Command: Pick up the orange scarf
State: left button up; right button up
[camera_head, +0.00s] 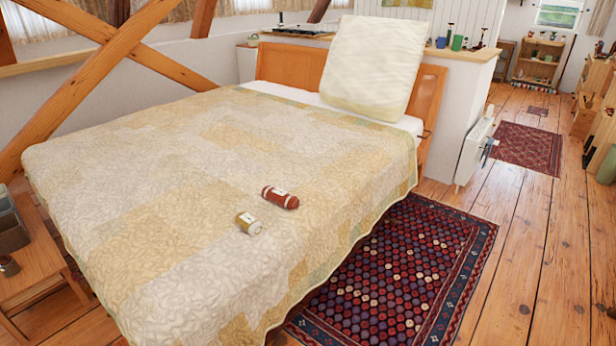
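Two small rolled items lie on the bed quilt, close together and apart from each other. One is a rust-red roll (280,197) with a pale label. The other is a shorter mustard-tan roll (249,223) with a pale label, nearer to me and to the left. Either could be a rolled scarf; I cannot tell for certain which is the orange scarf. Neither of my grippers is in view.
The bed (120,190) fills the left and middle, with a large cream pillow (375,66) against its wooden headboard (428,105). A patterned rug (400,275) lies to its right. A wooden bedside table (35,268) stands at left. Wooden floor (545,260) is clear at right.

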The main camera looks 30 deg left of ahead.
aim_at(280, 198)
jog(key=i+u, duration=0.4)
jog(key=i+l+u, duration=0.25)
jog(key=u, duration=0.15)
jog(key=i+l+u, duration=0.75)
jog(key=k+j, duration=0.05)
